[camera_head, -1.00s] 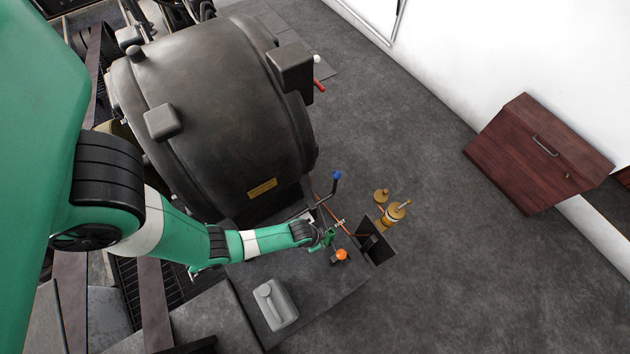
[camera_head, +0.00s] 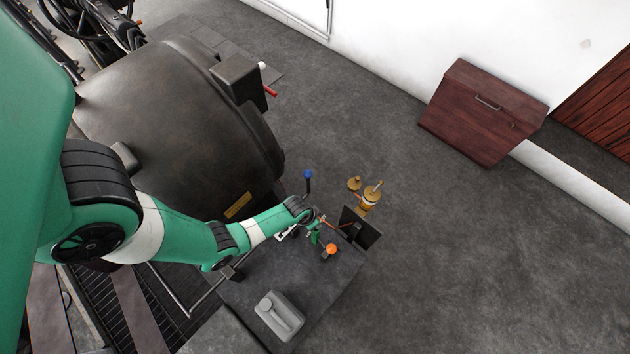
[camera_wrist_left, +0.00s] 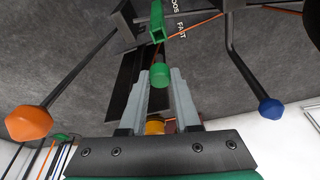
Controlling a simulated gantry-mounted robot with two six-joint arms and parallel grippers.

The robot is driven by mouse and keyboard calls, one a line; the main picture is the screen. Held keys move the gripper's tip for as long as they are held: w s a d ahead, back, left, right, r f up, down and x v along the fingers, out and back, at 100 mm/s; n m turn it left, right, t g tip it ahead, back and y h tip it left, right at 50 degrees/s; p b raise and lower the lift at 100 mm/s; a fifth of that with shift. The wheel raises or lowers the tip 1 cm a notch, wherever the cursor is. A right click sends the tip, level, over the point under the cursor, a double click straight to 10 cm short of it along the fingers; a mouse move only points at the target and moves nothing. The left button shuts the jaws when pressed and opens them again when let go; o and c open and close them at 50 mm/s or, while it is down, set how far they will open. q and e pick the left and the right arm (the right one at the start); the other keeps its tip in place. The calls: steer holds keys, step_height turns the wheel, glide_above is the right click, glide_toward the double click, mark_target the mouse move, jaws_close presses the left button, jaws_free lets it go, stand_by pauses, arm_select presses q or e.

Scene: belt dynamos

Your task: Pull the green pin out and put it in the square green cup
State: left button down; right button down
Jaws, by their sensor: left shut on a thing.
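The green pin (camera_wrist_left: 161,76) shows in the left wrist view as a short round green piece between my left gripper's fingertips (camera_wrist_left: 161,88). The fingers are shut on it. Just beyond it in that view is a square green cup (camera_wrist_left: 157,22) with an open end, apart from the pin in the picture. In the head view my left gripper (camera_head: 315,222) is above the dark platform, and the green cup (camera_head: 315,237) shows small beside it. The pin is too small to make out there. My right gripper is not in view.
An orange knob (camera_head: 331,249) and a blue knob (camera_head: 308,175) on levers flank the gripper. A grey canister (camera_head: 279,315) stands on the platform. Brass fittings (camera_head: 369,198) and a dark upright plate (camera_head: 361,227) are to the right. A large dark drum (camera_head: 180,120) is behind.

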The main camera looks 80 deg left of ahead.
arm_select(q)
steer(key=shift+f+b, duration=2.25)
steer(key=shift+f, duration=0.45)
steer(key=shift+f+b, duration=1.75)
steer(key=shift+f, duration=0.35)
steer(key=c, duration=0.5)
jaws_free()
steer(key=shift+c, duration=0.2)
steer(key=shift+r, duration=0.15)
steer(key=p+v, duration=0.9)
steer(key=v, duration=0.2)
steer(key=shift+r+p, duration=0.25)
steer(key=shift+p, duration=0.1)
steer(key=shift+d, duration=0.1)
